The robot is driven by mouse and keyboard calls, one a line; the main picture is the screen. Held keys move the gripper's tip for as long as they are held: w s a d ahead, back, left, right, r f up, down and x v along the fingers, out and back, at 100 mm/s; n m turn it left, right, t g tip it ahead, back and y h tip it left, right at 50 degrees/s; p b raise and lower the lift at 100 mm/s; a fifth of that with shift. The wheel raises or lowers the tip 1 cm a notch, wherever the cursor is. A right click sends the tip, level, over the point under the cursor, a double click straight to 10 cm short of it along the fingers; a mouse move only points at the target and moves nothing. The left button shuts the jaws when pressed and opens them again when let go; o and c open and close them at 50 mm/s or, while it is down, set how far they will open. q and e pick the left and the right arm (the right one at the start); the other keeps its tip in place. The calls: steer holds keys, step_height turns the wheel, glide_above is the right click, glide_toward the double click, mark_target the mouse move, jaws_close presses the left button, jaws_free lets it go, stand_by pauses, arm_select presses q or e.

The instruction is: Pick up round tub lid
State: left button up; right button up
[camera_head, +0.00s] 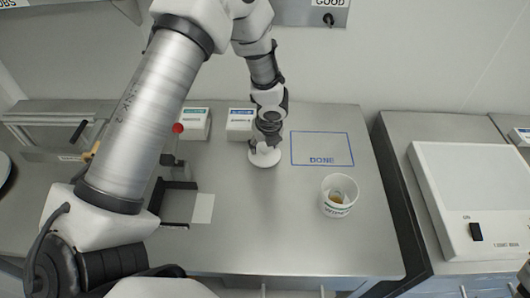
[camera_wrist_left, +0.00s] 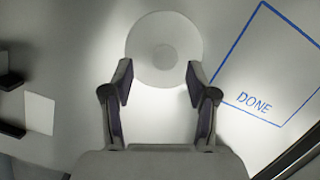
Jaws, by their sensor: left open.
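The round tub lid (camera_head: 265,158) is a white disc lying flat on the steel table. In the left wrist view the lid (camera_wrist_left: 164,48) shows a smaller raised circle at its middle. My left gripper (camera_head: 264,146) is right above the lid and partly hides it in the head view. In the left wrist view my left gripper (camera_wrist_left: 160,80) is open, with its fingertips at either side of the lid's near edge. I cannot tell if the fingers touch the lid. A white tub (camera_head: 338,196) stands open on the table with something inside.
A blue outlined area marked DONE (camera_head: 322,148) lies empty right of the lid. Two white boxes (camera_head: 241,124) (camera_head: 195,124) stand at the table's back. A black fixture (camera_head: 178,200) and a white card (camera_head: 203,208) are to the left. A white-topped machine (camera_head: 470,185) stands right.

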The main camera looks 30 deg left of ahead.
mark_target(265, 148)
arm_select(q)
steer(key=f, duration=0.1)
steer(key=w+f, duration=0.1)
steer(key=shift+w+a+f, duration=0.2)
steer(key=shift+a+f, duration=0.2)
steer(key=shift+w, duration=0.15)
steer(key=shift+d, duration=0.1)
steer(key=shift+s+r, duration=0.2)
steer(key=shift+s, duration=0.05)
steer(key=c, duration=0.5)
steer(key=shift+s+d+r, duration=0.1)
steer(key=shift+s, duration=0.05)
steer(key=c, duration=0.5)
arm_select(e)
steer(key=shift+w+f, duration=0.1)
steer(key=shift+w, duration=0.25)
